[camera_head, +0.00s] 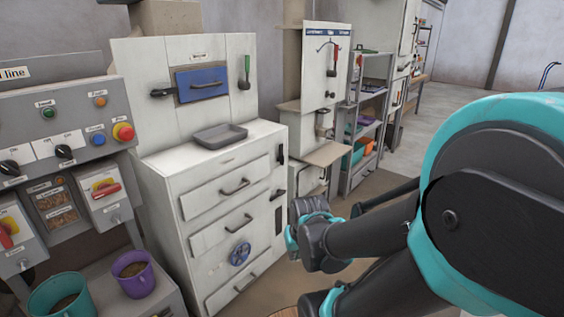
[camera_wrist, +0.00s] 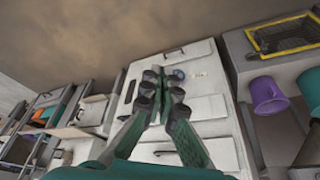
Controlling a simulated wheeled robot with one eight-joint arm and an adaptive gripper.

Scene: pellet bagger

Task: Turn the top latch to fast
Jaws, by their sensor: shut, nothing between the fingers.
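The white drawer cabinet (camera_head: 160,185) has dark fittings on its right edge: an upper upright one (camera_head: 281,153) and a lower, slanted handle (camera_head: 278,194). Above it, a blue door (camera_head: 202,84) has a black lever (camera_head: 162,92) at its left and a green-handled lever (camera_head: 246,72) to its right. I cannot tell which fitting is named the top latch; labels are too small to read. My gripper (camera_wrist: 161,82) is shut and empty in the wrist view, in front of the drawer cabinet, apart from the levers. In the head view its fingertips are not clear.
A grey tray (camera_head: 220,135) sits on the cabinet top. A blue handwheel (camera_head: 240,254) is low on its front. A control panel (camera_head: 70,120) and purple bucket (camera_head: 133,274) stand at left. A grey shelf (camera_head: 368,115) stands behind. Open floor lies at right.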

